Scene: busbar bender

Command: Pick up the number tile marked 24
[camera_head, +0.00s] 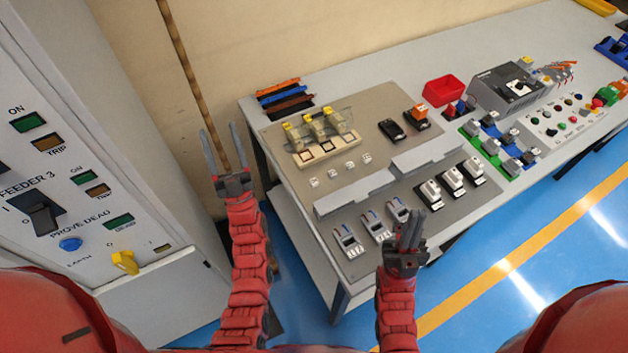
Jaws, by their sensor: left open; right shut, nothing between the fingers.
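Several small white tiles lie in a slanting row on the beige board of the table: one at the left end (314,183), two in the middle (332,173) (350,166), and one at the right end (367,158). Their markings are too small to read, so I cannot tell which is 24. My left gripper (219,128) is open and empty, fingers pointing up in the picture, left of the table and apart from the tiles. My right gripper (412,222) is shut and empty near the table's front edge, to the lower right of the tiles.
Behind the tiles stands a cream holder (326,150) with three square windows and yellow-topped clear parts. Grey rails (355,192) and several white-grey switches (348,241) lie in front. A red bin (443,90) stands farther right. A grey cabinet (130,180) stands at left.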

